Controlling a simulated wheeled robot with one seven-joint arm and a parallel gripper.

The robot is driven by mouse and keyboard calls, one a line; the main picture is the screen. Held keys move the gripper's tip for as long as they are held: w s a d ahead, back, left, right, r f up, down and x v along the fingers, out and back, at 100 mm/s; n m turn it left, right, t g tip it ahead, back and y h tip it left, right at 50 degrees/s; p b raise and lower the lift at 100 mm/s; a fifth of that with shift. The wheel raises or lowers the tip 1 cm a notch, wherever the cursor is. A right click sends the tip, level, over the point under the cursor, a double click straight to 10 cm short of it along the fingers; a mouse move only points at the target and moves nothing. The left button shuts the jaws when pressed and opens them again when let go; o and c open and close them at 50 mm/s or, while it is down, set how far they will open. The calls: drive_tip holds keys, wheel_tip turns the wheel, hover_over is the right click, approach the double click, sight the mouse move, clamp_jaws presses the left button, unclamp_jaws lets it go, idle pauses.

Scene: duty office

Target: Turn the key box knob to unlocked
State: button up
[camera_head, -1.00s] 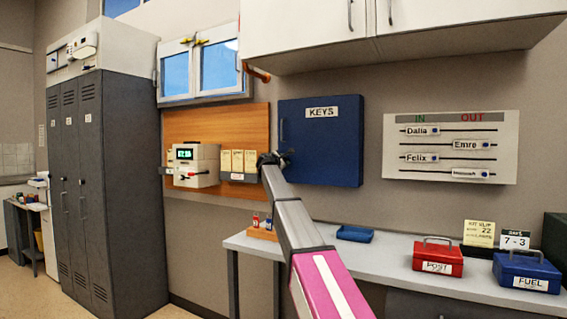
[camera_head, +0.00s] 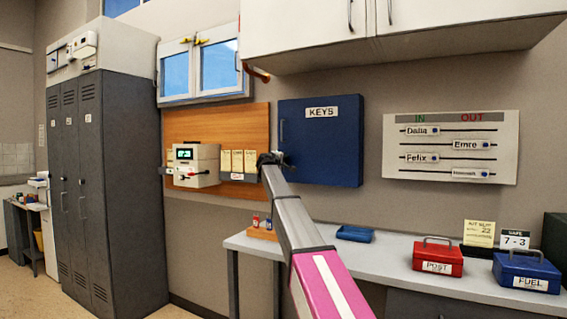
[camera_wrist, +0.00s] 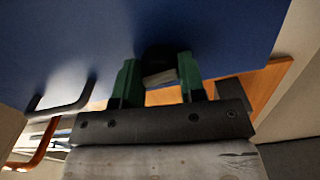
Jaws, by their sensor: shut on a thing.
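The blue key box (camera_head: 322,145), labelled KEYS, hangs on the wall with its door closed; its blue face also fills the top of the wrist view (camera_wrist: 60,45). My gripper (camera_head: 274,159) is at the lower left part of the box front. In the wrist view my gripper (camera_wrist: 158,80) has its two green fingers on either side of a dark round knob (camera_wrist: 158,58) with a pale lower part, shut on it. The fingers hide the knob's sides, and I cannot read any lock marking. A bar handle (camera_head: 282,131) is on the door's left edge; it shows in the wrist view (camera_wrist: 65,100).
A wooden board (camera_head: 215,125) with a time clock (camera_head: 193,165) and card rack (camera_head: 238,163) is left of the box. Below is a grey counter (camera_head: 390,258) with a blue tray (camera_head: 355,233), a red POST box (camera_head: 437,258) and a blue FUEL box (camera_head: 527,272). A white cabinet (camera_head: 400,30) overhangs above.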

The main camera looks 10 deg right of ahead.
drive_tip(key=shift+m, duration=0.7)
drive_tip(key=o, duration=0.9)
drive_tip(key=v, duration=1)
drive_tip(key=shift+s+a, duration=0.2)
drive_tip(key=shift+s, duration=0.15)
